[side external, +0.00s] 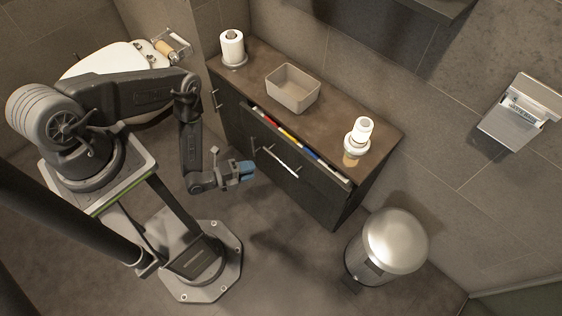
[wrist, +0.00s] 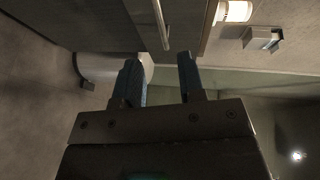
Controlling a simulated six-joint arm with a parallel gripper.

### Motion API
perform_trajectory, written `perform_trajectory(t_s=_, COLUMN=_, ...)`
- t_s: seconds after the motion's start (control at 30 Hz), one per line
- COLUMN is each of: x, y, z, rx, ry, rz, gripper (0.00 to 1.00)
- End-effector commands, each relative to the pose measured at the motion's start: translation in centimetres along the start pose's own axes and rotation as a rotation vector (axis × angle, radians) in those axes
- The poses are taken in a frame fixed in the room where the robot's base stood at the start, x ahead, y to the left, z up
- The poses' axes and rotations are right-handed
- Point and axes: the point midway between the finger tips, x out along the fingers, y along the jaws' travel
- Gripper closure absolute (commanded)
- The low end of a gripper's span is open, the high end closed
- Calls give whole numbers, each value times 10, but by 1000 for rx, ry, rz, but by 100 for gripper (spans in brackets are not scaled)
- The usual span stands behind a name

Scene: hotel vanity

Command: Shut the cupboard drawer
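The drawer (side external: 290,173) is in the top of the dark cupboard (side external: 231,118). It stands partly open, with a strip of coloured contents (side external: 284,131) showing behind its front. It has a bar handle (side external: 281,161), and a bar handle also shows in the wrist view (wrist: 161,25). My gripper (side external: 246,170) has blue fingertips and is left of the drawer front, apart from it. In the wrist view my gripper (wrist: 160,75) is open, with nothing between its fingers.
On the countertop (side external: 335,125) are a beige bin (side external: 293,90), a paper roll (side external: 232,48) and white cups (side external: 358,135). A metal pedal bin (side external: 393,245) stands on the floor at right. A toilet (side external: 110,62) is behind my arm. The floor before the drawer is clear.

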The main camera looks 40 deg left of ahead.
Motion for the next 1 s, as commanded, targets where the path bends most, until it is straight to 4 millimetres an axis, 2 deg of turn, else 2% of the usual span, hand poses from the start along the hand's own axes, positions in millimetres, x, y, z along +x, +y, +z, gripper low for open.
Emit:
perform_trajectory(t_s=0.3, x=66, y=-1, z=-2, rx=2, ry=6, rz=-4, gripper=64)
perform_trajectory(t_s=0.5, x=99, y=0, z=-1, rx=0, ry=3, rz=-1, gripper=64)
perform_trajectory(t_s=0.7, x=116, y=0, z=-1, rx=-2, ry=2, rz=0, gripper=64)
perform_trajectory(t_s=1.0, x=119, y=0, z=-1, rx=-3, ry=0, rz=2, gripper=64)
